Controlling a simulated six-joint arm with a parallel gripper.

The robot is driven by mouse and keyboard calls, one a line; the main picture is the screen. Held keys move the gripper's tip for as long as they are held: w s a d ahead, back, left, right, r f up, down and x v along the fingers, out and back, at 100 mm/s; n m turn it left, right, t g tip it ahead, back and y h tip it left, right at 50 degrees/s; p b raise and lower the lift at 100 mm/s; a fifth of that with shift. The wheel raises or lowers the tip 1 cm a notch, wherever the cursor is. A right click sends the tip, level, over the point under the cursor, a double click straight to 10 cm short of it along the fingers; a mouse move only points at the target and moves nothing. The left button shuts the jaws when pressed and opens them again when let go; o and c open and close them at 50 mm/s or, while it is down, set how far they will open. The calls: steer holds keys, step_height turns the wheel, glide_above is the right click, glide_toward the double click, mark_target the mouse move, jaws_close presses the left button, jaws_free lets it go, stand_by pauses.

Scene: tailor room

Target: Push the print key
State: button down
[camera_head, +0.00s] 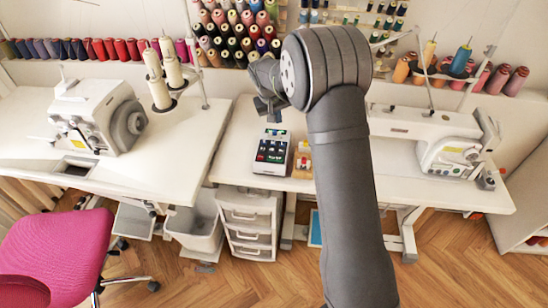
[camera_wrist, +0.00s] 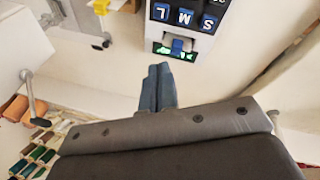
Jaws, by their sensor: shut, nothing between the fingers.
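A small white device with a dark key panel (camera_head: 271,152) stands on the right-hand table, below my gripper in the head view. In the wrist view this device (camera_wrist: 212,47) is partly cut off at the top edge and shows blue keys lettered S, M and L. Beyond the letters is a grey piece with blue on it, beside a lit green strip. I cannot tell for certain which part is the print key. My gripper (camera_head: 268,106) is shut and empty. In the wrist view its fingertips (camera_wrist: 159,68) point toward the device's green-strip end, apart from it.
A small wooden holder with red and yellow pieces (camera_head: 303,161) stands just right of the device. A white sewing machine (camera_head: 430,135) stands on the right and another (camera_head: 95,115) on the left table. Thread spools (camera_head: 235,35) line the wall behind.

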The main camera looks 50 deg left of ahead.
stand_by(0.3)
step_height(320, 180, up, 3)
steer(key=n+t+h, duration=0.2)
steer(key=n+t, duration=0.4)
steer(key=n, duration=0.5)
glide_above(272, 159)
steer(key=shift+s, duration=0.1)
steer(key=shift+f, duration=4.35)
steer(key=shift+f, duration=0.15)
steer(key=shift+f, duration=0.3)
